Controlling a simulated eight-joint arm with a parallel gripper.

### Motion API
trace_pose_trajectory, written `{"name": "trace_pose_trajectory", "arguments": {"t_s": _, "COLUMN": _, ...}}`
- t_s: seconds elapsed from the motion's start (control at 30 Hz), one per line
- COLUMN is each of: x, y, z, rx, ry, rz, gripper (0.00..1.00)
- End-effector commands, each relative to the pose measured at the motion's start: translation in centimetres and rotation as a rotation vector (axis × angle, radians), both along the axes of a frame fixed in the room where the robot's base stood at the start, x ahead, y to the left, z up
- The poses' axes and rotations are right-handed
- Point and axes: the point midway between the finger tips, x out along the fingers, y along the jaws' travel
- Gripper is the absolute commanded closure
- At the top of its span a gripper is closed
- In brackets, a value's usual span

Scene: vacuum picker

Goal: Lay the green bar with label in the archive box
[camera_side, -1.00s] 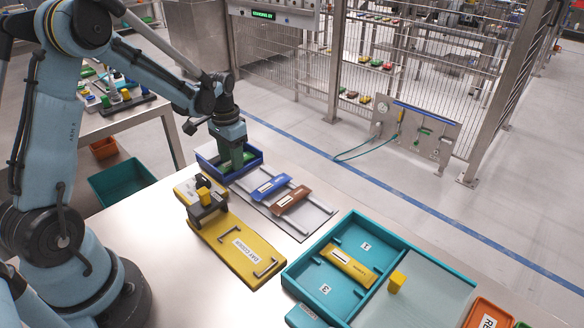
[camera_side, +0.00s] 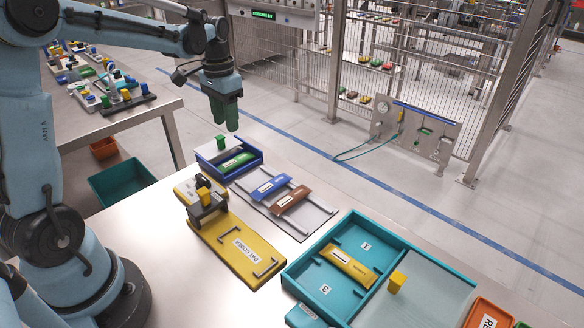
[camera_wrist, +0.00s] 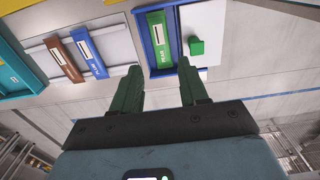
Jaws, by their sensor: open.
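The green bar with a white label (camera_side: 237,161) lies in the near-right part of the blue archive box (camera_side: 257,166); in the wrist view the green bar (camera_wrist: 157,45) lies between the walls of the blue box (camera_wrist: 173,12). A pale panel with an upright green block (camera_side: 220,142) covers the box's other part; this block also shows in the wrist view (camera_wrist: 197,46). My gripper (camera_side: 229,118) is raised above the box, pointing down. In the wrist view its two green fingers (camera_wrist: 161,86) are apart with nothing between them.
A grey rack holds a blue bar (camera_side: 270,187) and a brown bar (camera_side: 293,200). A yellow day coder plate (camera_side: 235,240) lies nearer. A teal tray (camera_side: 325,287) holds a yellow bar (camera_side: 350,265), with a yellow block (camera_side: 397,281) on its pale panel. An orange bin (camera_side: 487,315) is at right.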

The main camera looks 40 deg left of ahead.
Motion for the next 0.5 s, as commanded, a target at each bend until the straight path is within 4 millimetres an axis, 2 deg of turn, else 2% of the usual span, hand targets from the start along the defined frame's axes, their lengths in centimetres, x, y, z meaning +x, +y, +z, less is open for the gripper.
{"name": "trace_pose_trajectory", "arguments": {"t_s": 0.13, "x": -0.1, "y": -0.2, "z": 0.9, "rx": 0.002, "ry": -0.004, "rz": -0.001, "gripper": 0.56}}
{"name": "trace_pose_trajectory", "arguments": {"t_s": 0.23, "x": -0.5, "y": -1.1, "z": 1.5, "rx": 0.011, "ry": -0.029, "rz": -0.002, "gripper": 0.56}}
{"name": "trace_pose_trajectory", "arguments": {"t_s": 0.5, "x": -3.3, "y": -6.9, "z": 3.6, "rx": 0.053, "ry": -0.215, "rz": -0.007, "gripper": 0.56}}
